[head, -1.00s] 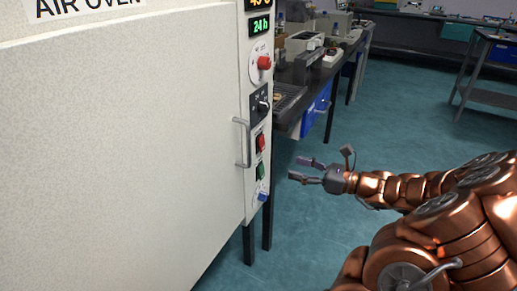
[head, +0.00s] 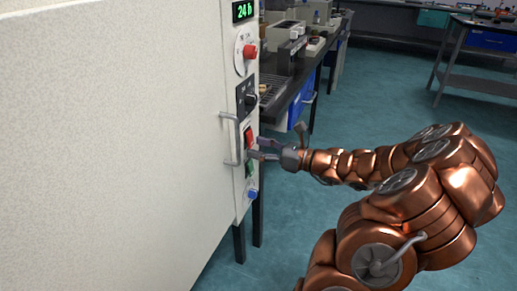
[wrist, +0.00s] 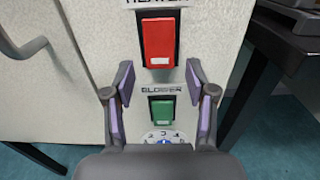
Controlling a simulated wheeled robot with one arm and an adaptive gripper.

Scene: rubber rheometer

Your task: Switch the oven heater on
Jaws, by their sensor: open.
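The heater switch is a red rocker (wrist: 159,39) under a partly cut-off HEATER label in the wrist view; it also shows in the head view (head: 248,138). Below it is the green BLOWER switch (wrist: 162,110), framed between my fingers in the wrist view. My gripper (head: 262,150) is open and empty, in front of the oven's control strip, with its fingertips (wrist: 160,82) spread on both sides and just below the red switch. I cannot tell whether a finger touches the panel. The air oven (head: 120,140) fills the left of the head view.
The door handle (head: 229,138) stands out just left of the switches. Above are a black knob (head: 251,100) and a red knob (head: 249,51); a blue knob (head: 252,194) is below. A dark bench (head: 290,95) with equipment stands behind right. The floor at right is open.

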